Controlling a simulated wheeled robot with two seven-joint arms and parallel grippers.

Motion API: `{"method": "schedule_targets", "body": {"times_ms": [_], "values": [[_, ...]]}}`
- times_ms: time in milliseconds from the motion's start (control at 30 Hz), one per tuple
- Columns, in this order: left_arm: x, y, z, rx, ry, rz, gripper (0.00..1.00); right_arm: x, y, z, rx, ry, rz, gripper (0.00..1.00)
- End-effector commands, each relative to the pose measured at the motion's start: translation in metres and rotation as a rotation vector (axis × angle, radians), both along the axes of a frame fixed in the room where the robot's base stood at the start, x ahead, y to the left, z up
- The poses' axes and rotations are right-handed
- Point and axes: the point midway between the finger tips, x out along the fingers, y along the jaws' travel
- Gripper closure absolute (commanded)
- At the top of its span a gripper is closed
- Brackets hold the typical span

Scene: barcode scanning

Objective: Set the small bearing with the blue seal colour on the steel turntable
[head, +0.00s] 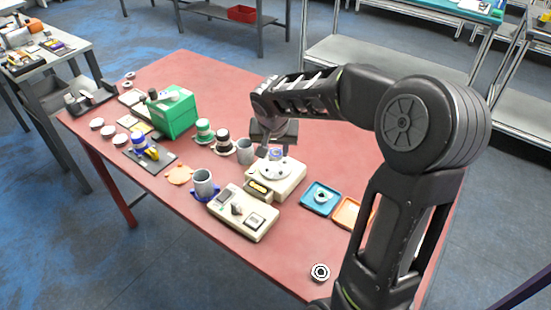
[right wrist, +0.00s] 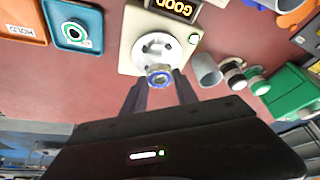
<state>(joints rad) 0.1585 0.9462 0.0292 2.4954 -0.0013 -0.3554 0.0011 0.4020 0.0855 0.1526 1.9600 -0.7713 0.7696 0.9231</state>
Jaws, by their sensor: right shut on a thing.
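The small bearing with the blue seal (head: 276,154) is between the fingertips of my right gripper (head: 275,151), which is shut on it. The right wrist view also shows this bearing (right wrist: 159,76) at the tips of the two dark fingers, with its blue ring and metal centre visible. The steel turntable (head: 275,170) is a pale round disc on a cream box. In the right wrist view, the turntable (right wrist: 154,44) lies just beyond the bearing, which overlaps its near edge. I cannot tell whether the bearing touches the disc. My left gripper is not in view.
A cream control box (head: 243,212) stands in front of the turntable, with grey cups (head: 203,184) nearby. A teal tray (head: 313,207) holding a bearing and an orange tray (head: 345,213) are to the right. A green box (head: 176,115) stands back left. Another bearing (head: 320,271) lies near the front edge.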

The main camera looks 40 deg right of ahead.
Motion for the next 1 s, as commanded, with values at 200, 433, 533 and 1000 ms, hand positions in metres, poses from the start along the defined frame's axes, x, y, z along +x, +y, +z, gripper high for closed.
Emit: {"method": "schedule_targets", "body": {"times_ms": [200, 433, 533, 1000], "values": [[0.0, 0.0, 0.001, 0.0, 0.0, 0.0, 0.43, -0.001, 0.0, -0.028, 0.002, 0.005, 0.0, 1.0], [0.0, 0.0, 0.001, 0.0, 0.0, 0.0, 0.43, 0.0, 0.0, -0.036, 0.001, 0.0, 0.0, 1.0], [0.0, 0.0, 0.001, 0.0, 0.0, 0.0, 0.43, 0.0, 0.0, -0.036, 0.001, 0.0, 0.0, 1.0], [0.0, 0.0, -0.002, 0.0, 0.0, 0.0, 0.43, 0.0, 0.0, -0.039, 0.0, 0.001, 0.001, 0.43]]}}
